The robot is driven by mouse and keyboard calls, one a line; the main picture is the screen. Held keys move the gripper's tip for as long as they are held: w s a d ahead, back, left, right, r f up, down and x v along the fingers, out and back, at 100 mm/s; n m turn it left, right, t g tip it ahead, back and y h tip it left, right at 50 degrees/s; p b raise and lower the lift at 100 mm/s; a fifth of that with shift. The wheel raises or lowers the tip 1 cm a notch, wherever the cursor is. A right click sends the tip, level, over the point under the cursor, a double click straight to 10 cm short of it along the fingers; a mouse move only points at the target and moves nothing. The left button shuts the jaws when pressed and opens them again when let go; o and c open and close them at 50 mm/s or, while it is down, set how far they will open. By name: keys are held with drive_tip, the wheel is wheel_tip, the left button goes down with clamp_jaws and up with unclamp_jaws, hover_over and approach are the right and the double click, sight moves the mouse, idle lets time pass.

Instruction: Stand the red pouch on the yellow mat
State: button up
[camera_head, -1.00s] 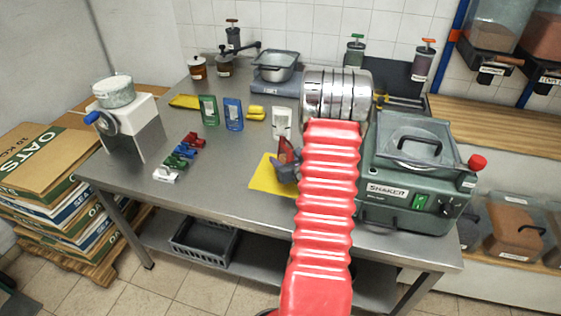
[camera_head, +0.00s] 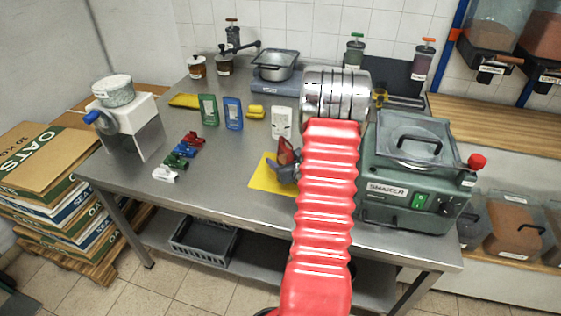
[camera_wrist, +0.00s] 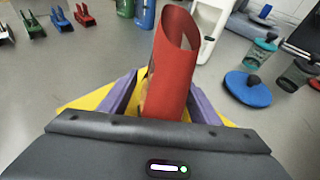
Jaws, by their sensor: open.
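The red pouch (camera_head: 286,150) stands roughly upright over the yellow mat (camera_head: 262,180), partly hidden by my red arm. The wrist view shows the pouch (camera_wrist: 173,62) as a tall red sleeve with an open top, between the two purple fingers of my gripper (camera_wrist: 160,100). The fingers are spread, one on each side of it. The yellow mat (camera_wrist: 92,98) shows below and around the fingers. The pouch's foot is hidden by my gripper's body, so its contact with the mat cannot be seen. In the head view my gripper (camera_head: 284,173) is low over the mat.
White (camera_head: 281,123), blue (camera_head: 233,114) and green (camera_head: 208,110) pouches stand behind the mat. Several coloured clips (camera_head: 182,154) lie to the left. The green shaker machine (camera_head: 410,170) stands close on the right.

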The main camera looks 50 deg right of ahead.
sight(286, 159)
drive_tip(key=shift+r, duration=0.1)
drive_tip(key=v, duration=1.2)
drive_tip(key=shift+a, duration=0.1)
idle(0.3)
